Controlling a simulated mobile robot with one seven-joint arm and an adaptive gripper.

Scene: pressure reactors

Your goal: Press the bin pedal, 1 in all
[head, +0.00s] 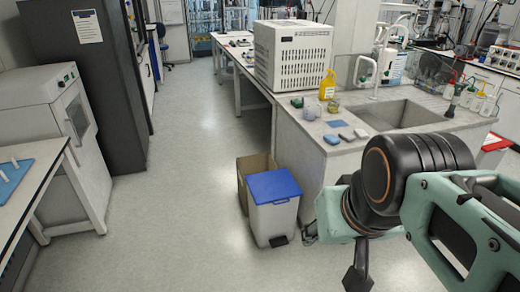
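The bin (272,220) is a pale grey pedal bin with a blue lid. It stands upright on the floor at the left end of the sink bench. Its lid (274,185) looks shut. The dark pedal (279,241) juts out low at the bin's front. My gripper (357,278) shows as a dark part pointing down below my wrist, to the right of the bin and apart from it. I see nothing held.
An open cardboard box (245,168) stands right behind the bin. The sink bench (300,160) rises close on the right, with a yellow bottle (327,84) and small items on top. Floor (175,205) is clear to the left and in front, up to a white cabinet (60,140).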

